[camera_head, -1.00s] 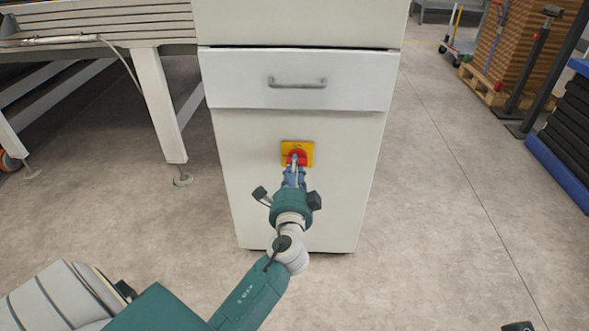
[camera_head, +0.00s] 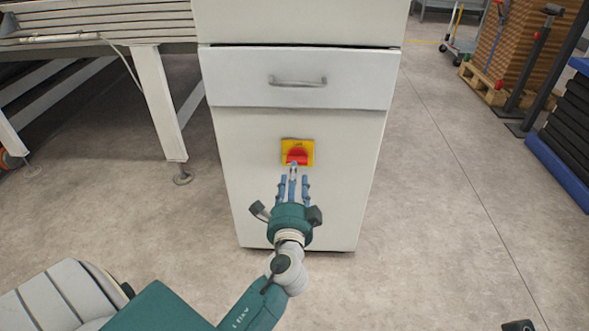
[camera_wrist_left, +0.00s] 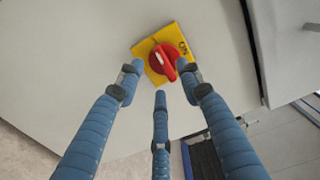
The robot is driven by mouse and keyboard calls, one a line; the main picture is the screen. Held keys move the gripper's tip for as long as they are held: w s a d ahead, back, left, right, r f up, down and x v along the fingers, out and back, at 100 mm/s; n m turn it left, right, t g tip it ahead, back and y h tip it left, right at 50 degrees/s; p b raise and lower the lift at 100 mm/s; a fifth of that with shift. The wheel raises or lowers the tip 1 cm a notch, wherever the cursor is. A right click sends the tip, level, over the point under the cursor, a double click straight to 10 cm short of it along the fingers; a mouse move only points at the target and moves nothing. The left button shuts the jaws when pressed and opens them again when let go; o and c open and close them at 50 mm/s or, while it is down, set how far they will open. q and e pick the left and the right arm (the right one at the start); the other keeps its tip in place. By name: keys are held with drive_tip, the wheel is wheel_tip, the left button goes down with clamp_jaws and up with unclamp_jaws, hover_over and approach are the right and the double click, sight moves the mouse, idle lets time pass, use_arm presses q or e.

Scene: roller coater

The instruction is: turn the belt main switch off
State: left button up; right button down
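The belt main switch is a red rotary knob (camera_head: 297,156) on a yellow plate (camera_head: 285,147), on the front of a white cabinet. In the left wrist view the knob (camera_wrist_left: 163,62) shows whole, its raised grip slanting slightly across the plate. My left gripper (camera_head: 293,178) is just in front of and below the knob. My right gripper's fingers are not in view.
A drawer with a metal handle (camera_head: 297,82) sits above the switch on the cabinet (camera_head: 230,170). A machine frame leg (camera_head: 160,105) stands to the left. A pallet with stacked boards and dark stacked blocks (camera_head: 570,130) stand at the right. The floor around the cabinet is clear.

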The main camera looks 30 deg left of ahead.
use_arm(q)
drive_tip(key=v, duration=0.7)
drive_tip(key=shift+s, duration=0.2)
